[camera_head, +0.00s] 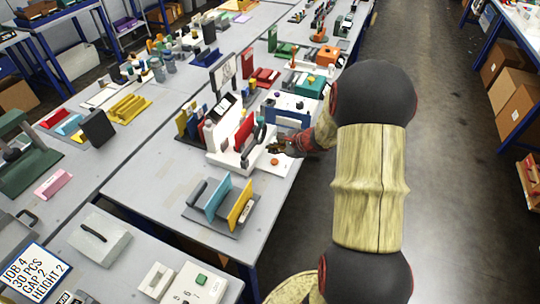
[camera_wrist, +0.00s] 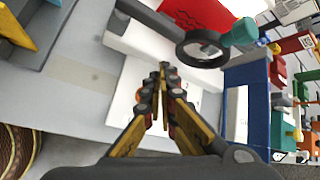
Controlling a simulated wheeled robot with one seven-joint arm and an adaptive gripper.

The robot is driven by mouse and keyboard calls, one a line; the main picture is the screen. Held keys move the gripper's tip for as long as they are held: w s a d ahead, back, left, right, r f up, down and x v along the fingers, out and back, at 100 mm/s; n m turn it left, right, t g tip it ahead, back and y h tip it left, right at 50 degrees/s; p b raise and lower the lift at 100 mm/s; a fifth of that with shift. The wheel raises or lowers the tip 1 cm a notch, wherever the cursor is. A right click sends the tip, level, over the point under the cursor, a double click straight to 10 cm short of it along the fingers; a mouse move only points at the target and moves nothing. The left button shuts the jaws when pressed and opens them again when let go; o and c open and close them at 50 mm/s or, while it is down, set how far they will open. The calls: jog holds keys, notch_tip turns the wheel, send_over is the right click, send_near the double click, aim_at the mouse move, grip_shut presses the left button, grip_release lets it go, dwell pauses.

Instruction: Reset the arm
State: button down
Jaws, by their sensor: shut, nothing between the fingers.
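My gripper (camera_head: 277,147) is at the front right edge of the grey table, reached in from the right by my arm. In the wrist view my gripper (camera_wrist: 164,72) is shut, its fingertips together with nothing between them. It is over or beside a white device (camera_head: 222,157) with an upright red panel (camera_head: 244,132). The white body also shows in the wrist view (camera_wrist: 140,42), with a black ring (camera_wrist: 203,48) near the fingertips. I cannot tell whether the fingers touch the device.
A fixture with teal (camera_head: 217,199) and yellow (camera_head: 240,204) plates stands nearer on the table. A blue-sided fixture (camera_wrist: 247,105) is close on the right in the wrist view. Many devices crowd the table behind. The grey floor (camera_head: 450,150) right of my arm is clear.

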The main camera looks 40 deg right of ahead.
jog(key=s+a+n, duration=0.1)
jog(key=s+a+f+n+g+y, duration=0.1)
jog(key=a, duration=0.1)
jog(key=s+a+n, duration=0.1)
jog(key=s, duration=0.1)
jog(key=shift+a+f+g, duration=0.25)
jog(key=shift+f+g, duration=0.05)
jog(key=shift+f, duration=0.1)
jog(key=s+a+r+n+g+h, duration=0.1)
jog(key=s+a+r+n+h, duration=0.2)
jog(key=s+a+r+n, duration=1.8)
notch_tip(320, 180, up, 4)
jog(key=shift+s+a+n+g, duration=0.3)
jog(key=shift+s+a+g, duration=0.15)
jog(key=shift+s, duration=0.55)
jog(key=shift+d, duration=0.1)
